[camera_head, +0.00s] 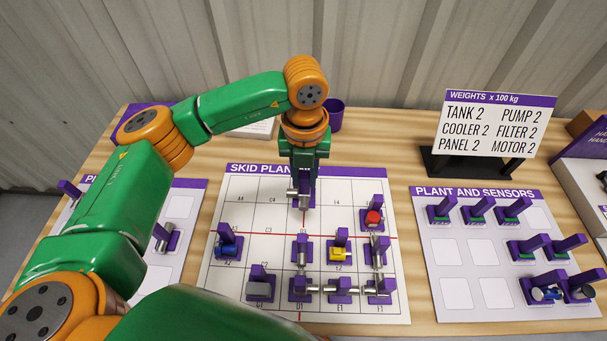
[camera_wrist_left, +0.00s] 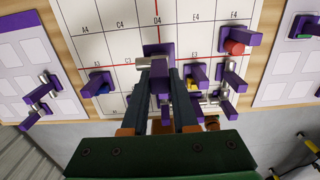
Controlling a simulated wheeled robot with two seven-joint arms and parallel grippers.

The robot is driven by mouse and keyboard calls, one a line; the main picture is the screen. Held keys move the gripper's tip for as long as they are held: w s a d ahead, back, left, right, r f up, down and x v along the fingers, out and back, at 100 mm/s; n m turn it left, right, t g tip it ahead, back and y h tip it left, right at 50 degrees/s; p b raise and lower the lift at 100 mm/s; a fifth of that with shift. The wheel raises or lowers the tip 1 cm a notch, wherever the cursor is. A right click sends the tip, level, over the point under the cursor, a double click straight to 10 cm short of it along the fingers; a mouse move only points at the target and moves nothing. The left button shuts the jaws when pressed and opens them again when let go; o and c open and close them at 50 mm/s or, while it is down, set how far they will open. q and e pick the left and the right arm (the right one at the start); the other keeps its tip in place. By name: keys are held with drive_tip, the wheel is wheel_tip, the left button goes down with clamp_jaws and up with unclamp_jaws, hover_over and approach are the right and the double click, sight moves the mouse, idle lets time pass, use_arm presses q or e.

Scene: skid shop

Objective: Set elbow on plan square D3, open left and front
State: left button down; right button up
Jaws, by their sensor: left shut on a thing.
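My left gripper (camera_head: 303,176) is shut on the elbow (camera_head: 293,193), a silver pipe piece with a purple block. The elbow also shows between the fingers in the left wrist view (camera_wrist_left: 158,68). In the head view the gripper points down over the upper middle of the skid plan (camera_head: 237,193), near the crossing of its red lines. I cannot tell whether the elbow touches the board. Square D3 is partly hidden by the gripper and pieces. A silver pipe piece (camera_head: 301,254) stands just below the red horizontal line. My right gripper is not in view.
On the plan stand a blue piece (camera_head: 227,242), a grey piece (camera_head: 260,289), a yellow piece (camera_head: 339,252), a red-topped piece (camera_head: 373,218) and several silver pipes along the bottom and right. A plant and sensors board (camera_head: 453,282) lies right; a weights sign (camera_head: 494,130) stands behind it.

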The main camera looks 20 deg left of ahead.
sight(304, 192)
use_arm(q)
drive_tip(key=shift+f, duration=0.1)
drive_tip(key=shift+f+b, duration=2.45)
drive_tip(key=shift+f, duration=0.2)
drive_tip(key=shift+f, duration=0.1)
drive_tip(key=shift+f+b, duration=1.7)
drive_tip(key=shift+f+b, duration=0.75)
drive_tip(key=shift+b, duration=0.05)
drive_tip(key=c, duration=0.6)
unclamp_jaws()
drive_tip(key=shift+r, duration=0.15)
